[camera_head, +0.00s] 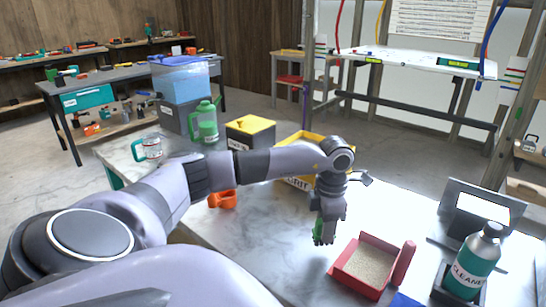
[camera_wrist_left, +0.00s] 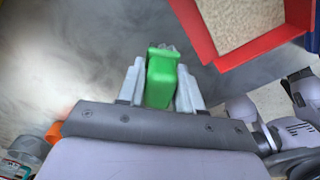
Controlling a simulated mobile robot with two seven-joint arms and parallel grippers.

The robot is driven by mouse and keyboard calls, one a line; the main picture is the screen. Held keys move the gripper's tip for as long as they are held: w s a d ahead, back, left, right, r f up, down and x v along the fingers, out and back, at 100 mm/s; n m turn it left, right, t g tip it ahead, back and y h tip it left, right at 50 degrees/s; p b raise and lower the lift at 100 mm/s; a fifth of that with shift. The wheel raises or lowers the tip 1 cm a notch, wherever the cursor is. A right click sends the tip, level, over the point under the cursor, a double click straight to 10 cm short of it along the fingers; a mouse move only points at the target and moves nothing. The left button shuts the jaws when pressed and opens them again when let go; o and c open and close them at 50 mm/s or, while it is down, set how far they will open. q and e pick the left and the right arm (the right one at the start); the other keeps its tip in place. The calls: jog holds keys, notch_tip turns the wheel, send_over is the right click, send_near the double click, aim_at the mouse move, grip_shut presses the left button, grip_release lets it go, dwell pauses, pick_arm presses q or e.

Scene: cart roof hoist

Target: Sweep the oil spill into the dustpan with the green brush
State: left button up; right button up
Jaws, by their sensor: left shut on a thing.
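My left gripper (camera_head: 325,228) is shut on the green brush (camera_head: 318,235), low over the marble table (camera_head: 270,250). Dark grey smears show on the tabletop; I cannot tell oil from marble pattern. My right gripper is not clearly visible.
A teal cleaner bottle (camera_head: 472,263) and a grey stand (camera_head: 485,210) are right of the dustpan. A yellow bin (camera_head: 292,180), an orange item (camera_head: 222,199), a yellow-lidded box (camera_head: 250,133), a green jug (camera_head: 205,122) and a mug (camera_head: 148,148) stand behind.

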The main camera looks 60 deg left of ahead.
pick_arm(q)
notch_tip(320, 180, up, 2)
jog(key=shift+w+r+p, duration=0.1)
jog(key=shift+p, duration=0.4)
jog(key=shift+r+p, duration=1.05)
jog(key=shift+r, duration=0.4)
jog(key=shift+d, duration=0.1)
